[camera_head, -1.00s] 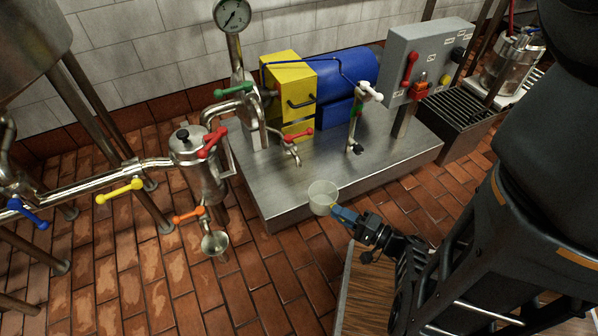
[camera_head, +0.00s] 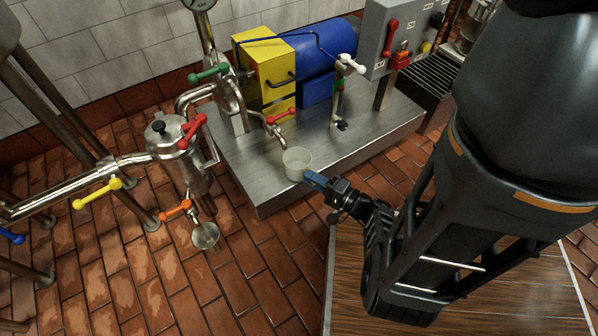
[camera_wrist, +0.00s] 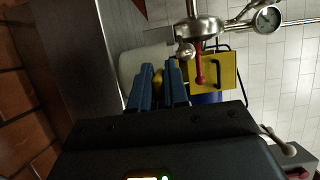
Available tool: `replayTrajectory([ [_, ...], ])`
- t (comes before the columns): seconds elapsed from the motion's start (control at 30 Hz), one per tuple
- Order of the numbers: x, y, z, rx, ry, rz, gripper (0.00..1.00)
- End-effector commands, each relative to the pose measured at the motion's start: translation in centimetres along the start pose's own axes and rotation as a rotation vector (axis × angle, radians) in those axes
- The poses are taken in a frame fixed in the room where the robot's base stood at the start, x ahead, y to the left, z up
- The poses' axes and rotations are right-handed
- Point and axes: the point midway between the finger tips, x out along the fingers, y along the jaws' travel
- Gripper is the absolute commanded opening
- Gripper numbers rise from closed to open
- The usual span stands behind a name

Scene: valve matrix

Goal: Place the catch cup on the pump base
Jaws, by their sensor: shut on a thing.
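The catch cup (camera_head: 297,163) is a pale translucent cup in my gripper (camera_head: 316,181). The blue jaws are shut on its near right side. The cup is upright, over or on the front part of the steel pump base (camera_head: 370,140). I cannot tell whether its bottom touches the metal. In the wrist view the cup (camera_wrist: 140,64) shows just beyond the blue fingertips of my gripper (camera_wrist: 158,68), partly hidden by them. The steel base (camera_wrist: 85,50) lies left of it there.
A spout with a red handle (camera_head: 281,117) stands just behind the cup. A white-handled tap (camera_head: 350,63) rises to the right. A small metal funnel (camera_head: 205,236) under an orange handle (camera_head: 175,210) is at the left. A wooden surface (camera_head: 480,290) is nearer me.

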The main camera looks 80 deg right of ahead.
Motion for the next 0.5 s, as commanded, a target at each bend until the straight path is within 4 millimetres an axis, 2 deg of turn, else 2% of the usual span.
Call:
replayTrajectory([
  [0.17, 1.3, 0.0, -0.1, -0.001, 0.000, -0.001, 0.00],
  [0.4, 5.0, 0.1, 0.0, -0.001, -0.001, -0.001, 0.00],
  [0.5, 4.8, 0.3, -0.1, -0.001, 0.003, -0.001, 0.00],
])
